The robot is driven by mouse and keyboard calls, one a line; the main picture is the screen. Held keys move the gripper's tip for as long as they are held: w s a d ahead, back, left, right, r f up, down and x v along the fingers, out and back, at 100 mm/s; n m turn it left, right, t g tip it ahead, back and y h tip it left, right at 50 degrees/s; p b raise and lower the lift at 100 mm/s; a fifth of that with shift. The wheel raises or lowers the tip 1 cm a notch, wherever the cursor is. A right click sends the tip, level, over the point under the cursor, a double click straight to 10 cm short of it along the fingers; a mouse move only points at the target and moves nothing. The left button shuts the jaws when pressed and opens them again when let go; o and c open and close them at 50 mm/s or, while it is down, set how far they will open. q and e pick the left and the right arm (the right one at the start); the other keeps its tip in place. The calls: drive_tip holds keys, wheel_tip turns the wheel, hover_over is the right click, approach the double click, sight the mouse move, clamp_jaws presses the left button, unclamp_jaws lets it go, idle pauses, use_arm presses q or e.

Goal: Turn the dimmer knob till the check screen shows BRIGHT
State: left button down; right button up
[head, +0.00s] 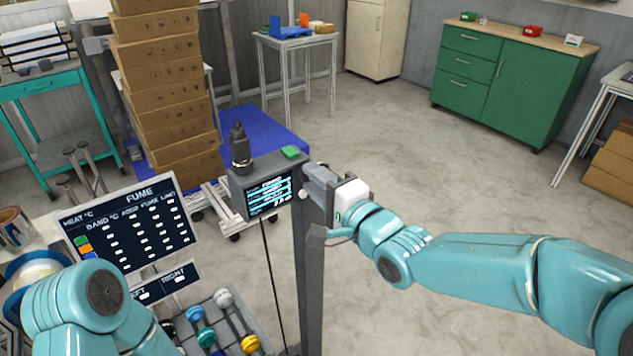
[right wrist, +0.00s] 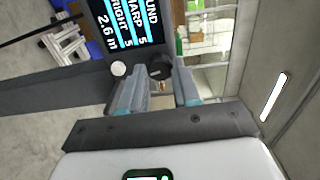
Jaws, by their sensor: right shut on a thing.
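The check screen (head: 269,195) is a small dark display on a grey post, with lines of text too small to read in the head view. In the right wrist view the check screen (right wrist: 125,22) is partly cropped; "ARP 5", "RIGHT 5" and "2.6 m" can be read. My right gripper (head: 312,186) is at the right side of the screen housing. In the right wrist view its fingers (right wrist: 160,80) are on either side of a dark round knob (right wrist: 160,67), shut on it. A white knob (right wrist: 118,68) is to the left, outside the fingers. My left gripper is out of view.
A large FUME board (head: 130,225) stands left of the post. A tall stack of brown boxes (head: 165,90) is behind. A dark bottle-like object (head: 240,150) and a green block (head: 291,152) sit on the housing.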

drive_tip(key=shift+m, duration=0.4)
drive_tip(key=o, duration=1.1)
drive_tip(key=shift+d, duration=0.1)
drive_tip(key=shift+c, duration=0.2)
drive_tip(key=b+v, duration=0.1)
drive_tip(key=v, duration=1.5)
drive_tip(key=shift+s, duration=0.15)
